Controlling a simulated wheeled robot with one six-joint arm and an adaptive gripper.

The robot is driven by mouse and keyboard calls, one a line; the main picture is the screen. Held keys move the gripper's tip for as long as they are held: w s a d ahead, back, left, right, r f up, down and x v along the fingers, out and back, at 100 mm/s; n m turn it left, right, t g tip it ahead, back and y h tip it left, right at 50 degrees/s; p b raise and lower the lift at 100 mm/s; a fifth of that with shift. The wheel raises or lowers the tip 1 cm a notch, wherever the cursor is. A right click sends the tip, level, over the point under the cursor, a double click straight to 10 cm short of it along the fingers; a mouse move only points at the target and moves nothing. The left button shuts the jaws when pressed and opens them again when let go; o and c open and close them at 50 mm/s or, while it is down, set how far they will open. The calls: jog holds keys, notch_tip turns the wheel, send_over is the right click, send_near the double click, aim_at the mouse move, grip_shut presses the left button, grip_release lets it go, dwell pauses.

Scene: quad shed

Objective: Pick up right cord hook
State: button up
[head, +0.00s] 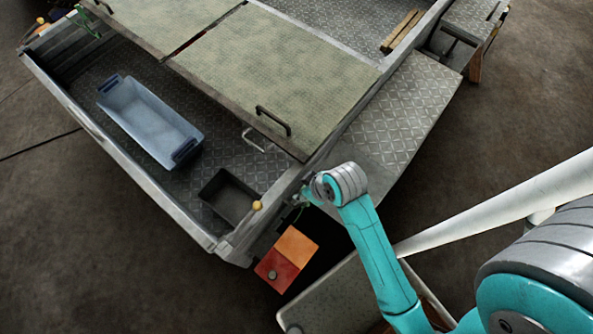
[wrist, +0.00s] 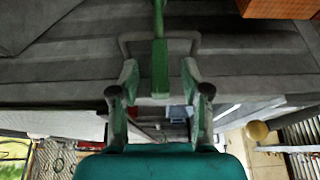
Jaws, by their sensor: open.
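A green bar, which I take to be the right cord hook (wrist: 159,65), hangs upright in the middle of the wrist view. A grey loop (wrist: 125,44) lies behind it. My gripper (wrist: 159,66) is open, with one finger on each side of the green bar and a gap on both sides. In the head view my gripper (head: 307,196) is at the near right corner of the trailer, mostly hidden by my wrist. A small green bit beside it may be the same hook; it is too small to tell.
The trailer bed holds a blue bin (head: 150,120) and a dark tray (head: 229,196). A yellow ball (head: 257,205) tops the corner. An orange and red box (head: 295,246) sits just outside it. A green hook (head: 84,22) shows at the far left corner.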

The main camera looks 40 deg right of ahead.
jog(key=shift+w+f, duration=0.15)
jog(key=shift+f, duration=0.15)
jog(key=shift+c, duration=0.3)
grip_shut()
